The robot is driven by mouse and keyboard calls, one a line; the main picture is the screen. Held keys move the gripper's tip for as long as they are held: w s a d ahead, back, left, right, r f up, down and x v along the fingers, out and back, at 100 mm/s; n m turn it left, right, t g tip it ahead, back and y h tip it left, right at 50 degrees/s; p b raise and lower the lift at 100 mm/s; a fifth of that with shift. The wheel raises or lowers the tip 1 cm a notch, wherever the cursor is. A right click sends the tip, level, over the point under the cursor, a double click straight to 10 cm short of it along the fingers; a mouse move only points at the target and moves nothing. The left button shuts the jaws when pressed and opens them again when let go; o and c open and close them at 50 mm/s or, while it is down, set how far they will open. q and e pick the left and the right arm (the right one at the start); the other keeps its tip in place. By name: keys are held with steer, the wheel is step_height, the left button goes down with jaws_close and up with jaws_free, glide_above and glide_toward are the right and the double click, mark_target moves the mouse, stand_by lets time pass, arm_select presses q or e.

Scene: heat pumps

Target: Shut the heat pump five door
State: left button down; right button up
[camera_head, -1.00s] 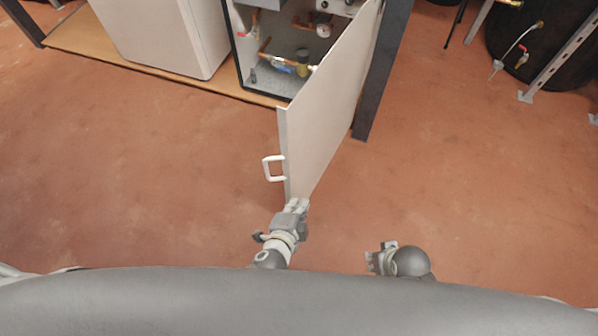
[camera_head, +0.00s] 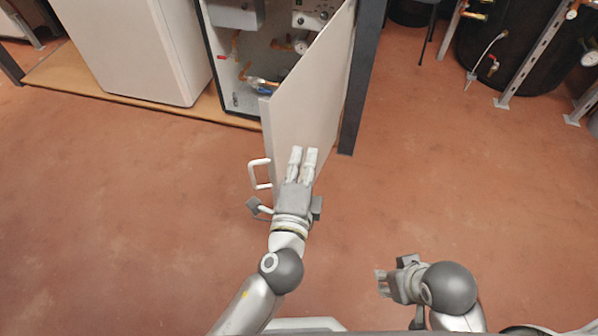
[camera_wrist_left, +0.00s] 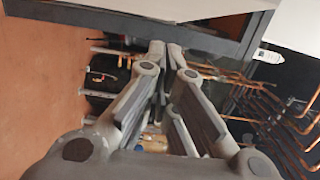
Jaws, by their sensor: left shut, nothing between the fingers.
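The heat pump door (camera_head: 305,110) is a pale panel that stands open, swung out toward me from the cabinet (camera_head: 238,60), whose pipes and valves show. A white handle (camera_head: 258,174) sticks out to the left of the door's free edge. My left gripper (camera_head: 303,150) is shut and empty, over the lower part of the door's visible face in the head view; I cannot tell if it touches. In the left wrist view, its fingertips (camera_wrist_left: 166,45) are close together. My right gripper (camera_head: 381,282) is low, right of the door, over bare floor; its jaw gap is unclear.
A dark upright post (camera_head: 362,90) stands at the door's hinge side. A closed pale unit (camera_head: 130,50) stands on a wooden base (camera_head: 65,72) at the left. A black tank (camera_head: 500,50) and metal struts are at the upper right. The reddish floor (camera_head: 120,210) is clear.

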arm_select(q)
steer(key=w+a, duration=0.2)
steer(key=w, duration=0.3)
steer(key=shift+w+a, duration=0.25)
steer(key=shift+a, duration=0.15)
steer(key=shift+a, duration=0.1)
